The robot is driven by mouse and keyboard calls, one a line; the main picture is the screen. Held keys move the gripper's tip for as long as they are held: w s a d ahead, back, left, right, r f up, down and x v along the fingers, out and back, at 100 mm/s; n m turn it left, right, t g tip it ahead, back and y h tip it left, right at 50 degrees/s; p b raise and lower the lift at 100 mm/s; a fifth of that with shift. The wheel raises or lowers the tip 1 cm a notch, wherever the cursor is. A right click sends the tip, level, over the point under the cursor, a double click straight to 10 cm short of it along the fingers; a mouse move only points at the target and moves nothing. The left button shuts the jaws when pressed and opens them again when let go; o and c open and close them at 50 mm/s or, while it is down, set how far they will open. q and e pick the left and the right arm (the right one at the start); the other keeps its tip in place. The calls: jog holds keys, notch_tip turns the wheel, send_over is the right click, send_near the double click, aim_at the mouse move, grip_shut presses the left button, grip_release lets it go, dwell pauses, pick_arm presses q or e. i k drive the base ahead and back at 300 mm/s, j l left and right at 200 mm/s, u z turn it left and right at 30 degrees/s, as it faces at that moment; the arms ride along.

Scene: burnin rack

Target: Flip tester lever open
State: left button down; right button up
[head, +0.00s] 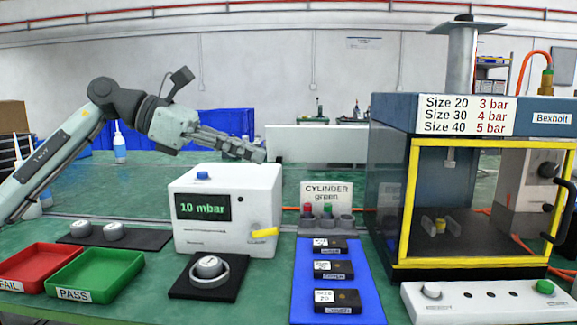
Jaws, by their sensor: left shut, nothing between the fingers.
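The tester (232,190) is a white box on the green bench, with a dark screen reading "10 mbar" and a blue button on top. Its yellow lever (264,232) sticks out at the lower right of the front face, lying nearly level. My left gripper (258,155) is shut and empty. It reaches in from the left, above and behind the tester's top right corner in the picture, apart from the lever. My right gripper is not in view.
A black mat with a round metal part (210,267) lies before the tester. Red (38,252) and green (122,255) trays stand left. A blue mat (305,300) with labelled blocks lies right, beside a yellow-framed chamber (404,205). A cylinder rack (328,190) stands between.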

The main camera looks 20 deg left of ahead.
aim_at(255, 232)
jog(key=k, duration=1)
